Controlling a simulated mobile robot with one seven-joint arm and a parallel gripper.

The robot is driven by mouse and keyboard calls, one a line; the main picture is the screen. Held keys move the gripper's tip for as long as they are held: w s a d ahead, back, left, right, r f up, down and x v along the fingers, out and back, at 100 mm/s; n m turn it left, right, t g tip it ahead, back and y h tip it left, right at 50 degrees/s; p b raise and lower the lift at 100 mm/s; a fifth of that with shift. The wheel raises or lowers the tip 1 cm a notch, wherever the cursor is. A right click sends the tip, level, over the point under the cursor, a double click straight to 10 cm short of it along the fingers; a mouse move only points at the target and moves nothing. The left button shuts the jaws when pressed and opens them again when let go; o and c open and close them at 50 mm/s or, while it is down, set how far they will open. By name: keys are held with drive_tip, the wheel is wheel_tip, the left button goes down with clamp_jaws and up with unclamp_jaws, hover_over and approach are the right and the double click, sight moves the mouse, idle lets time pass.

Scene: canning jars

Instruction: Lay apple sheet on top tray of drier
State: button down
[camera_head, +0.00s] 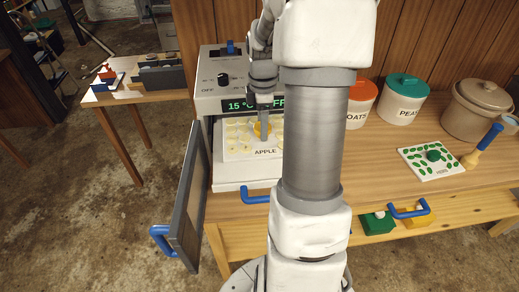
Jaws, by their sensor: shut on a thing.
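The apple sheet (236,155) is a white sheet with pale slices and the label APPLE on its front edge. It is level at the opening of the drier (208,92), and my arm hides its right part. My gripper (263,133) is above the sheet and shut on its yellow knob. The drier's grey door (187,205), with a blue handle, stands open to the left. Its display reads 15 °C and appears to say OFF. A white tray front (232,181) shows below the sheet. I cannot tell whether the sheet touches a tray.
A herb sheet (413,171) with a green knob lies on the wooden bench (380,195). A blue-handled brush (484,146) is at right.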

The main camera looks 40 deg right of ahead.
wheel_tip(320, 180, down, 8)
drive_tip(key=shift+f, duration=0.1)
idle(0.4)
drive_tip(key=shift+f, duration=0.1)
drive_tip(key=shift+c, duration=0.8)
unclamp_jaws()
wheel_tip(320, 180, up, 12)
drive_tip(key=shift+r, duration=0.15)
